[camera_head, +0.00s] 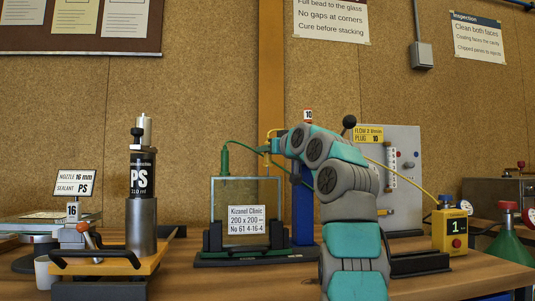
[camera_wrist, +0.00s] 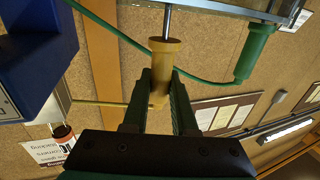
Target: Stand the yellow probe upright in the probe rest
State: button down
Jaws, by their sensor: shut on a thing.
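My gripper (camera_wrist: 159,88) is shut on the yellow probe (camera_wrist: 164,58), its fingers on either side of the narrow lower part in the wrist view. In the head view the yellow probe (camera_head: 267,150) shows as a small yellow piece at my gripper (camera_head: 274,145), above the right part of the glass unit (camera_head: 247,192). The rod's tip cannot be made out. I cannot clearly identify the probe rest.
A green probe (camera_head: 225,160) with a green cable stands at the glass unit's top left; it also shows in the wrist view (camera_wrist: 257,52). A blue post (camera_head: 303,205) stands right of the glass. A sealant cartridge (camera_head: 142,175) stands left. A yellow box (camera_head: 450,230) is right.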

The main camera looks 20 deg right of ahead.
jog(key=shift+r+p, duration=3.45)
jog(key=shift+r, duration=0.4)
jog(key=shift+s, duration=0.15)
